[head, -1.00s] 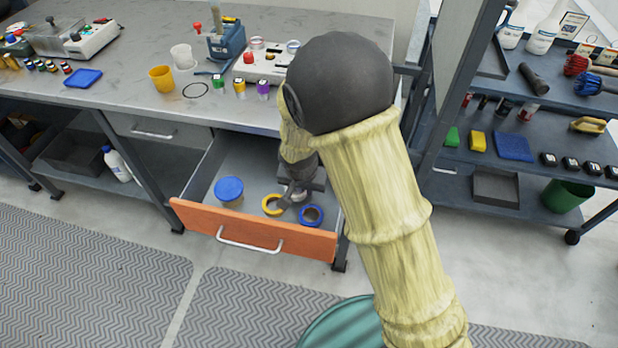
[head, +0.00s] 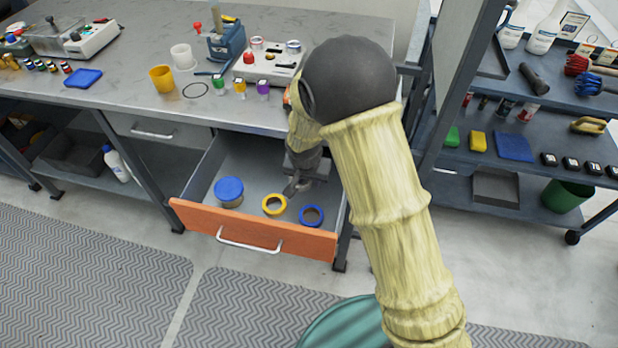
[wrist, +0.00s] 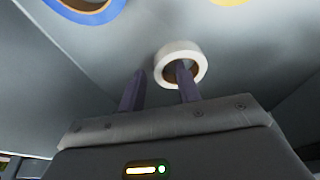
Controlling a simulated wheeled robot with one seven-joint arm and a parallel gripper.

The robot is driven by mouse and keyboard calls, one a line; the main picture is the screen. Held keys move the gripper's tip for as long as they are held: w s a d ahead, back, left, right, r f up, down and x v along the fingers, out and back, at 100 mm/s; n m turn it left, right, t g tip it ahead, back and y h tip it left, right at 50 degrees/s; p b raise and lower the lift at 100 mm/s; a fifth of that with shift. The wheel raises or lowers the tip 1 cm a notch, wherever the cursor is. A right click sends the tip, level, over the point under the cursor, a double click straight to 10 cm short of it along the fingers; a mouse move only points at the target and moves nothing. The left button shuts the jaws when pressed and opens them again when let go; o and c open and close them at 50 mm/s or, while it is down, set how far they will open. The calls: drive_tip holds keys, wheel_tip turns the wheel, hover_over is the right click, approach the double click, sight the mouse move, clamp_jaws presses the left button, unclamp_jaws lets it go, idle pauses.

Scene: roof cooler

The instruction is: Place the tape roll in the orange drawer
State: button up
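The orange drawer (head: 262,236) is pulled out under the workbench. My gripper (head: 293,190) reaches down into its right part. In the wrist view a white tape roll (wrist: 163,62) lies at the fingertips, seemingly on the drawer floor. My gripper's fingers (wrist: 160,75) are apart. The right finger overlaps the roll's hole, and the left finger is just outside its left side, with a visible gap. Whether either touches the roll cannot be told. The arm hides the white roll in the head view. A yellow tape roll (head: 264,205) and a blue tape roll (head: 302,215) lie near the drawer front.
The workbench (head: 130,80) above holds cups, a blue tool holder and small bottles. A shelf rack (head: 520,150) with supplies stands to the right. The drawer's middle floor is clear.

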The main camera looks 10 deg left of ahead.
drive_tip(key=p+v, duration=0.1)
drive_tip(key=v, duration=1.1)
drive_tip(key=shift+p, duration=0.3)
drive_tip(key=shift+r, duration=0.15)
drive_tip(key=s+d+r, duration=0.1)
drive_tip(key=s+d, duration=0.5)
drive_tip(key=d, duration=0.6)
drive_tip(key=s+d+r, duration=0.2)
drive_tip(key=s+d, duration=0.3)
drive_tip(key=d, duration=0.7)
drive_tip(key=shift+s+d+n+g, duration=0.15)
drive_tip(key=shift+s+n+g, duration=0.15)
drive_tip(key=shift+s+n, duration=0.1)
drive_tip(key=shift+w, duration=0.1)
